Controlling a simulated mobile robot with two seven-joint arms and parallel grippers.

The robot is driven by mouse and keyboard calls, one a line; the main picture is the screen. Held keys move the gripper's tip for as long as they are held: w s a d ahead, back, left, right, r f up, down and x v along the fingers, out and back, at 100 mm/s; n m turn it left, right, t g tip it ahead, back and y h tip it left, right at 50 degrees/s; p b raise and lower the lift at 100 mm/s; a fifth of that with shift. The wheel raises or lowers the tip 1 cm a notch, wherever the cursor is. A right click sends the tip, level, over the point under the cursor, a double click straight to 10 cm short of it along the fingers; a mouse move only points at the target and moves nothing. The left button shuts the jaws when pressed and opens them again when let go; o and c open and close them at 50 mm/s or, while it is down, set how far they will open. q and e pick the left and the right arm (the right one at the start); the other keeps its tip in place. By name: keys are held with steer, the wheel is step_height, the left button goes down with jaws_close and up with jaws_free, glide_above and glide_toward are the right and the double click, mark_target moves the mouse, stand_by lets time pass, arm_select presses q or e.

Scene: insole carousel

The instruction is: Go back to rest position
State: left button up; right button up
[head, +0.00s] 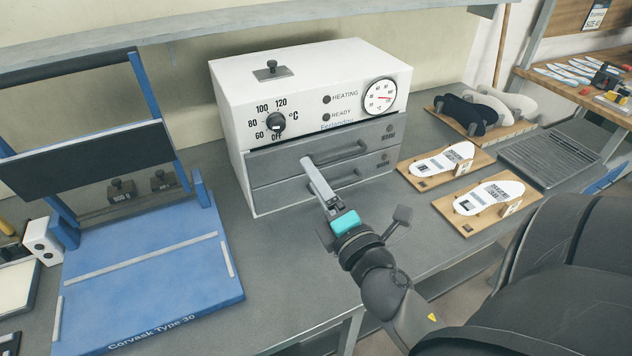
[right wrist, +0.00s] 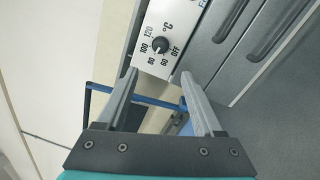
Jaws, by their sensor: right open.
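My right gripper (head: 318,185) is in front of the white oven (head: 290,85), near the handle of its upper grey drawer. In the right wrist view its two fingers (right wrist: 160,100) are apart with nothing between them. Both drawers look shut. In the head view the fingertips overlap the upper drawer's handle (head: 345,152); whether they touch it I cannot tell. The oven's temperature knob (head: 275,122) also shows in the right wrist view (right wrist: 160,45). My left gripper is not in view.
A blue press (head: 150,270) marked Corvask Type 30 stands at the left. Two wooden boards with white insoles (head: 442,163) (head: 488,197) lie right of the oven. Behind them are a rack with dark and white forms (head: 470,112) and a grey slatted tray (head: 550,155).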

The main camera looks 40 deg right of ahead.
stand_by(0.4)
steer(key=s+a+f+m+g, duration=0.1)
steer(key=s+f+m+g, duration=0.4)
steer(key=f+m+g, duration=0.6)
steer(key=s+a+f+m+g+y, duration=0.4)
steer(key=s+a+f+m, duration=0.2)
steer(key=s+a, duration=0.55)
step_height(320, 180, down, 25)
steer(key=g+b, duration=0.1)
steer(key=b, duration=0.3)
steer(key=s+d+f+g+b, duration=0.1)
steer(key=s+d+f+b, duration=0.2)
steer(key=s+f, duration=1.3)
step_height(320, 180, down, 2)
steer(key=shift+f+n+g, duration=0.1)
steer(key=shift+n+g, duration=0.2)
